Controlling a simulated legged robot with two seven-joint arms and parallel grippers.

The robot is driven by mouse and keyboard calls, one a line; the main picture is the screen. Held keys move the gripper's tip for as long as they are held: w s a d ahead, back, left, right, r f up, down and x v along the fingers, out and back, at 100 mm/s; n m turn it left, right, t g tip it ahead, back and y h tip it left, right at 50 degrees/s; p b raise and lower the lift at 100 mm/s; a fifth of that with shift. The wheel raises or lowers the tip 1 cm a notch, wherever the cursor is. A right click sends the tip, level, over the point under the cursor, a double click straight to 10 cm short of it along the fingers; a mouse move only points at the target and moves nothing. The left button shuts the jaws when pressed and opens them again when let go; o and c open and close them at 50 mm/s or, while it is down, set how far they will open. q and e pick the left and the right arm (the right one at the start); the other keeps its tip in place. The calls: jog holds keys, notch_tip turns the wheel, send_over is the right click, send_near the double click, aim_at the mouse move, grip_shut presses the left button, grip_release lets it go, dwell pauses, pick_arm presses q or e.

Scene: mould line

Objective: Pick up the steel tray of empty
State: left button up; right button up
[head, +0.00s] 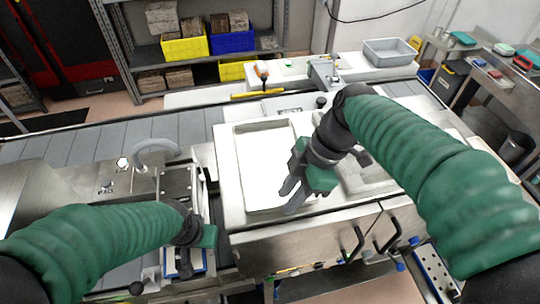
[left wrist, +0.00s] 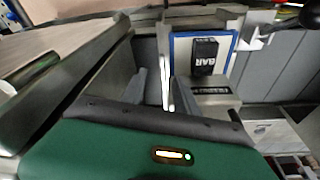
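A shallow rectangular bay with a bright white floor (head: 262,172) lies in the steel worktop in the head view. A second bay (head: 362,178) is beside it, partly hidden by my right arm. I cannot tell whether either holds the tray or any empties.
The left wrist view shows a blue-framed panel (left wrist: 183,50) and steel walls close to the left gripper. A steel cabinet front with dark handles (head: 388,233) stands below the worktop. Yellow and blue bins (head: 232,41) stand on the back shelves. A slatted conveyor (head: 70,147) runs behind.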

jog(key=shift+s+f, duration=0.25)
jog(key=shift+f, duration=0.1)
jog(key=shift+s+d+f, duration=0.15)
jog(key=shift+s, duration=0.1)
jog(key=shift+w+a, duration=0.1)
jog(key=shift+a, duration=0.45)
jog(key=c, duration=0.6)
jog(key=shift+w+a, duration=0.1)
jog(key=shift+a, duration=0.15)
grip_shut()
jog(key=shift+d, duration=0.55)
jog(key=shift+a, duration=0.35)
jog(key=shift+d, duration=0.1)
